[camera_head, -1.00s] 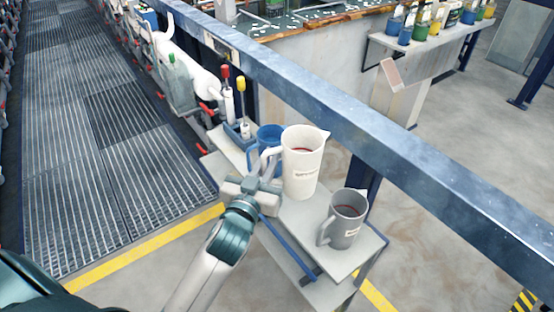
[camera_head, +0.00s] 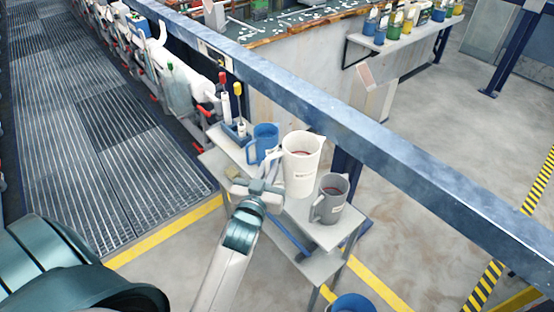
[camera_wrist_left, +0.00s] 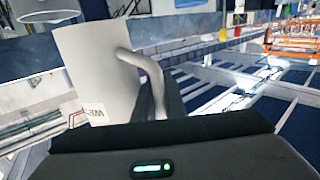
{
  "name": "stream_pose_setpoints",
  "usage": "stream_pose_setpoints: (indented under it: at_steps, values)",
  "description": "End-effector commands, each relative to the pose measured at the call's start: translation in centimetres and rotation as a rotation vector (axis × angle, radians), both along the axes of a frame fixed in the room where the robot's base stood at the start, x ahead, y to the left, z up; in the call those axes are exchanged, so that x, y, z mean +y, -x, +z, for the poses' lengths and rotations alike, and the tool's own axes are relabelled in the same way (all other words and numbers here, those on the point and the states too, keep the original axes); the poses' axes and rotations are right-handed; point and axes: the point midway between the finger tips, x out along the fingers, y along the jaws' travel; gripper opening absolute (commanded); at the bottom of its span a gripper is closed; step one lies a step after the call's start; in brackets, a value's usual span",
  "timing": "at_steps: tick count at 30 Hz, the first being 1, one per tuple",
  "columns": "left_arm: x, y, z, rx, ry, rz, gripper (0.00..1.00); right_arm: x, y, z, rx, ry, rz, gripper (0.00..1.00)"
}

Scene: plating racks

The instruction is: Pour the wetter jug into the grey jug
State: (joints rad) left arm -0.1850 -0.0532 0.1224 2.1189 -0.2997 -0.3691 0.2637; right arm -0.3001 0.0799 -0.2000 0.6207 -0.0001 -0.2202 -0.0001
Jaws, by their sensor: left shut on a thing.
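The wetter jug is a tall white jug (camera_head: 302,165) with dark red liquid inside, upright over the small grey cart (camera_head: 322,236). It fills the left of the left wrist view (camera_wrist_left: 95,70), with part of a "WE…" label showing. My left gripper (camera_head: 264,188) is shut on its handle (camera_wrist_left: 156,85), at the jug's left side. The fingertips are hard to see. I cannot tell if the jug's base touches the cart. The grey jug (camera_head: 331,202) stands upright on the cart just right of the white jug, with dark red liquid inside. My right gripper is out of view.
A blue jug (camera_head: 264,144) stands behind the white jug, near a holder with red- and yellow-topped tools (camera_head: 237,122). A long blue-grey beam (camera_head: 390,150) runs close behind the cart. A blue bucket (camera_head: 352,303) is on the floor in front.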

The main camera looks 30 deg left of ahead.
Motion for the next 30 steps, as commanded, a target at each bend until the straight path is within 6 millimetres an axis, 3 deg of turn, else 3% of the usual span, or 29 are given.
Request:
stream_pose_setpoints:
  at_steps: [17,30]
  values:
    - [-0.3,-0.3,0.3,0.016,-0.017,0.000,0.00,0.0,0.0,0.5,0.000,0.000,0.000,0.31]
    - [-2.0,-2.2,1.1,0.153,-0.143,-0.001,0.00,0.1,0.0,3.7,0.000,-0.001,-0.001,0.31]
